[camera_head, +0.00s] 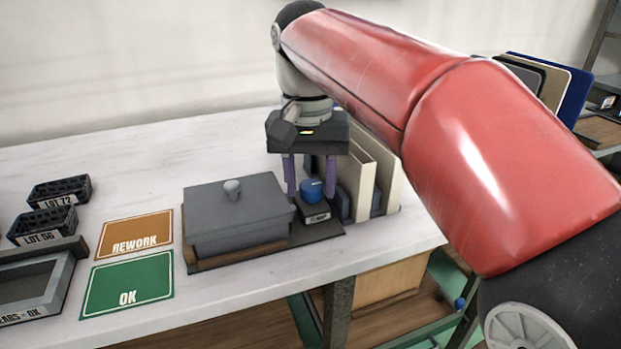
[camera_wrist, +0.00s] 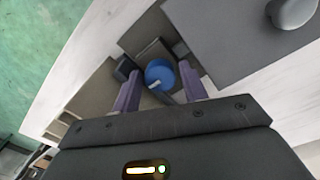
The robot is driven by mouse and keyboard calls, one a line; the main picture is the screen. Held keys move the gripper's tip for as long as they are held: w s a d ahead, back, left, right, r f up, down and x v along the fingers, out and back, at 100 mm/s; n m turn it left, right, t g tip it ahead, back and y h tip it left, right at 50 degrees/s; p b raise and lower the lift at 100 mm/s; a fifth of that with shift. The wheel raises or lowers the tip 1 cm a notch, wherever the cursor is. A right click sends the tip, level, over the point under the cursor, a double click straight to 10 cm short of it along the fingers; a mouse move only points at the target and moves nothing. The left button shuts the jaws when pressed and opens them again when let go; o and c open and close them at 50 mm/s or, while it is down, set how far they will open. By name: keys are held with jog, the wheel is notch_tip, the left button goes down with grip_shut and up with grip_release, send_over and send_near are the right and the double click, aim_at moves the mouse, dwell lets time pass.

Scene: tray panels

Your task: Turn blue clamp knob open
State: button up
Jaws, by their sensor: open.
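The blue clamp knob (camera_head: 312,190) sits on a small dark labelled block (camera_head: 316,215) at the right end of a dark base plate. In the wrist view the round blue knob (camera_wrist: 160,75) carries a pale pointer mark on its near side. My gripper (camera_head: 310,192) points down over the knob, with its two purple fingers spread on either side of it. In the wrist view my gripper (camera_wrist: 158,85) is open, with the knob between and slightly beyond the fingertips. I cannot tell whether the fingers touch it.
A grey lidded box (camera_head: 235,222) with a round lid knob stands close left of the clamp. Upright cream panels (camera_head: 374,180) stand close behind and right. An orange REWORK card (camera_head: 136,233) and a green OK card (camera_head: 128,284) lie left. Black LOT bins (camera_head: 60,190) stand farther left.

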jog(key=c, duration=0.7)
jog(key=shift+n, duration=0.4)
jog(key=n, duration=0.8)
jog(key=shift+d, duration=0.1)
jog(key=n, duration=0.5)
jog(key=shift+w+n, duration=0.1)
jog(key=shift+n, duration=1.9)
